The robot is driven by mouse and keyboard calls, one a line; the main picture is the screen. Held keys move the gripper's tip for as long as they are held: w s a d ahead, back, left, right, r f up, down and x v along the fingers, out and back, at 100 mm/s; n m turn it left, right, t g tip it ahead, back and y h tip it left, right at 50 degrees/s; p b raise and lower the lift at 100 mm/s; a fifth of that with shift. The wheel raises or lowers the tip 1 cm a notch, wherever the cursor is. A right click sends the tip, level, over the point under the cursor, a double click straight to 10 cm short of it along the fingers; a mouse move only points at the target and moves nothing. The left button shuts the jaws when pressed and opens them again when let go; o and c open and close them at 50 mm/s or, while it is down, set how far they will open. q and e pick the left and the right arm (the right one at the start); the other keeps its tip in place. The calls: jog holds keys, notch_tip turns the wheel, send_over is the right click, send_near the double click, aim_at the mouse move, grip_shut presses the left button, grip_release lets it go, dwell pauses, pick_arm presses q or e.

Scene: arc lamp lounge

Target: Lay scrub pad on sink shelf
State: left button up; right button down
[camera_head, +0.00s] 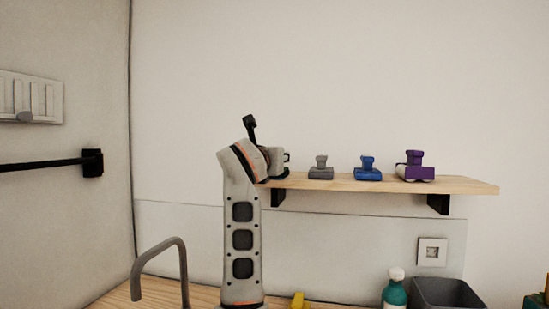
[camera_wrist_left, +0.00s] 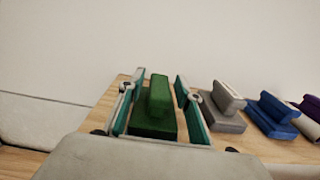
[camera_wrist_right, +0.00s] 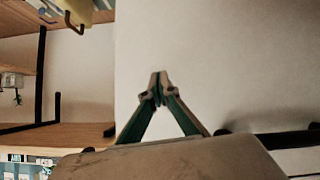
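A green scrub pad (camera_wrist_left: 153,112) with a raised grip sits on the wooden sink shelf (camera_head: 468,186), near the shelf's left end. My left gripper (camera_wrist_left: 158,90) is at this end of the shelf, with its two fingers spread on either side of the green pad. Gaps show between the fingers and the pad's grip. In the head view my left arm and gripper (camera_head: 284,163) hide the green pad. My right gripper (camera_wrist_right: 158,78) is shut with its tips together and nothing between them; it is outside the head view.
A grey pad (camera_head: 320,168), a blue pad (camera_head: 368,169) and a purple pad (camera_head: 416,168) stand in a row along the shelf. Below are a faucet (camera_head: 160,248), a teal bottle (camera_head: 395,291) and a dark bin (camera_head: 447,292). The shelf's right end is bare.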

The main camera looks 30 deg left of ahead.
pick_arm(q)
jog(key=shift+r, duration=0.25)
jog(key=v, duration=1.2)
jog(key=shift+p, duration=0.3)
jog(key=shift+f, duration=0.15)
